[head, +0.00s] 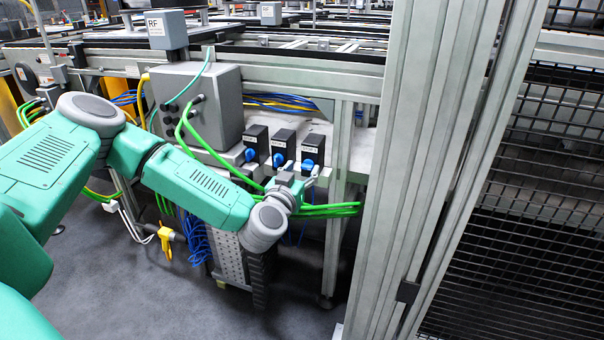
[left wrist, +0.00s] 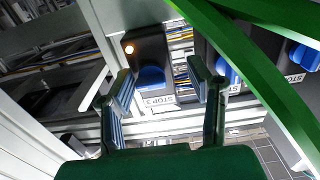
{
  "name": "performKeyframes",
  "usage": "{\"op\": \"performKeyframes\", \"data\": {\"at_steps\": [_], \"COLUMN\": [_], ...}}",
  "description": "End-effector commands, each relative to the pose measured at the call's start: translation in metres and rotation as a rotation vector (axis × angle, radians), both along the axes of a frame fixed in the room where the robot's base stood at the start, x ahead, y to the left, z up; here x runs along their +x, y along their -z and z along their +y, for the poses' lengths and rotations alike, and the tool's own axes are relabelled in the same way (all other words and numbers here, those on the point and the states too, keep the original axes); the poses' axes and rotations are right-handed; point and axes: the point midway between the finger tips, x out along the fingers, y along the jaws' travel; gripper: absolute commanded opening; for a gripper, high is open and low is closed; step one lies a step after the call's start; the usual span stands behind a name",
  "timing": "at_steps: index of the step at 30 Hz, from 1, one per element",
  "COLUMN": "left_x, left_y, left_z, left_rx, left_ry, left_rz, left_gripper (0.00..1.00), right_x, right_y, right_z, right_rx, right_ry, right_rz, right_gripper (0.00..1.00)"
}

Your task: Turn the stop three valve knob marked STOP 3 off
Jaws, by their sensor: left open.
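The STOP 3 valve box is dark, with a blue knob (left wrist: 151,78) and a white label reading STOP 3 (left wrist: 160,100) in the left wrist view. A small orange light glows on the box. In the head view this seems to be the rightmost of three boxes, with its blue knob (head: 308,164) facing the gripper. My left gripper (head: 302,178) is open and empty just in front of it. In the left wrist view its two fingers (left wrist: 165,88) appear on either side of the knob, apart from it. The knob's exact setting is hard to tell. My right gripper is not in view.
Two similar boxes with blue knobs (head: 279,160) stand to the left. Thick green cables (head: 325,210) run beside and below my left wrist and cross the right of the wrist view (left wrist: 245,60). A tall metal post (head: 430,150) stands close on the right.

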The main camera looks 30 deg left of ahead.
Motion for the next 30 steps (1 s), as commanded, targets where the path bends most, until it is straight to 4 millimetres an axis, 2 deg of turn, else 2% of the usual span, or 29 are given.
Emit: {"op": "performKeyframes", "data": {"at_steps": [5,6,9,20,30], "left_x": [0.0,0.0,0.0,0.0,0.0], "left_y": [-0.003,-0.003,-0.003,-0.001,-0.002], "left_z": [-0.005,-0.005,-0.004,-0.003,-0.003], "left_rx": [0.005,0.006,0.004,-0.024,-0.216], "left_ry": [0.003,0.003,0.004,0.006,0.004], "left_rz": [-0.001,-0.002,-0.001,-0.006,-0.051], "left_gripper": [0.47,0.33,0.0,0.0,0.0], "right_x": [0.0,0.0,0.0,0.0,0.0], "right_y": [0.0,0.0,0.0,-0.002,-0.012], "right_z": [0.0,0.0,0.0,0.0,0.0], "right_rx": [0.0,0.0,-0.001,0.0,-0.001], "right_ry": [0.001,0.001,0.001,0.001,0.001], "right_rz": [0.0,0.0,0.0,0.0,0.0], "right_gripper": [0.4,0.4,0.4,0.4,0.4]}}
